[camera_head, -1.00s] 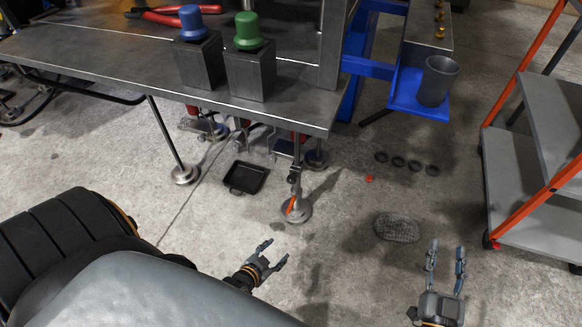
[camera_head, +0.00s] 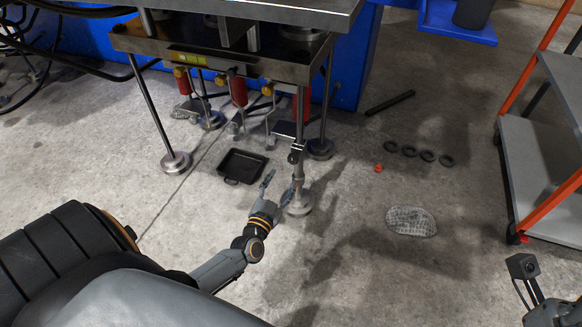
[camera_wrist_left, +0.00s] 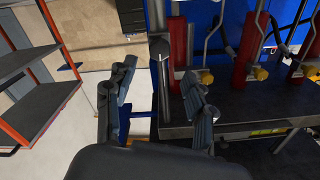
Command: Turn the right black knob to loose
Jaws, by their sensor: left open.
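My left gripper (camera_head: 278,187) is open and empty, just in front of the press's near leg, with its fingers pointing up toward the press.
The press table (camera_head: 200,42) overhangs red cylinders (camera_head: 238,90) with yellow caps. An orange-framed cart (camera_head: 545,170) stands right.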

